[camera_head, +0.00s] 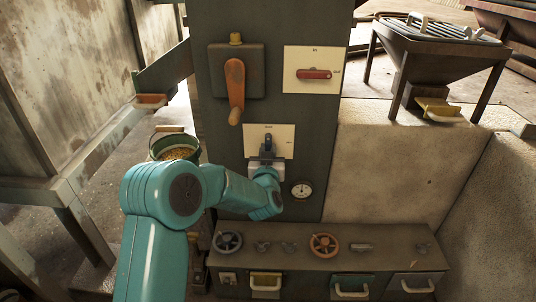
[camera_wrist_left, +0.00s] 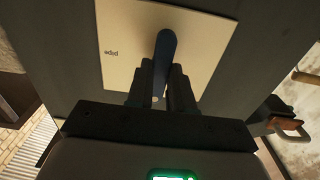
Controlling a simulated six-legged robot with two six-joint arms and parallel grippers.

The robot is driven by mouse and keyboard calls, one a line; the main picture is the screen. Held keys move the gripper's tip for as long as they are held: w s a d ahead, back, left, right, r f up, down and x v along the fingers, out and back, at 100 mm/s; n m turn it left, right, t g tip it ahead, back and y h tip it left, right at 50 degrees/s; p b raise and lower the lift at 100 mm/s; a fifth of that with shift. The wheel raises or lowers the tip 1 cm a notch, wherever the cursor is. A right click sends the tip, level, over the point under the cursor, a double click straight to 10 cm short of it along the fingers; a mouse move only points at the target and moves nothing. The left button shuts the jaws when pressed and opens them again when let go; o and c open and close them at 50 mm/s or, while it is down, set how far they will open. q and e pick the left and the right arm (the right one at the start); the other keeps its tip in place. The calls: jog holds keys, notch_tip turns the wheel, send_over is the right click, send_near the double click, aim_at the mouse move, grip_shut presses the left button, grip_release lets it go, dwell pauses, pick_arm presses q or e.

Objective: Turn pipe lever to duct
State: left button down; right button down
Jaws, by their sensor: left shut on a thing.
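The pipe lever (camera_head: 268,142) is a dark blue handle on a cream plate (camera_head: 284,134) on the front of the dark cabinet. In the left wrist view the lever (camera_wrist_left: 166,42) stands out from the plate (camera_wrist_left: 122,30), which has the word "pipe" on it, upside down in that view. My left gripper (camera_head: 266,160) is at the plate. Its two black fingers (camera_wrist_left: 163,78) are shut on the lever, one on each side. In the head view the lever stands about upright. The plate's small labels are too small to read there. My right gripper is not in view.
An orange lever (camera_head: 235,88) hangs on a box above left. A red lever (camera_head: 314,74) lies level on another plate above right. A gauge (camera_head: 302,190) is just right of my left wrist. A ledge with handwheels (camera_head: 323,245) and drawers runs below.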

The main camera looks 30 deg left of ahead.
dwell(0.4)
pick_arm(q)
jog(key=c, duration=1)
grip_release()
jog(key=shift+s, duration=0.15)
jog(key=shift+s+d, duration=0.25)
jog(key=p+v, duration=0.3)
jog(key=v, duration=1.2)
jog(key=shift+s, duration=0.25)
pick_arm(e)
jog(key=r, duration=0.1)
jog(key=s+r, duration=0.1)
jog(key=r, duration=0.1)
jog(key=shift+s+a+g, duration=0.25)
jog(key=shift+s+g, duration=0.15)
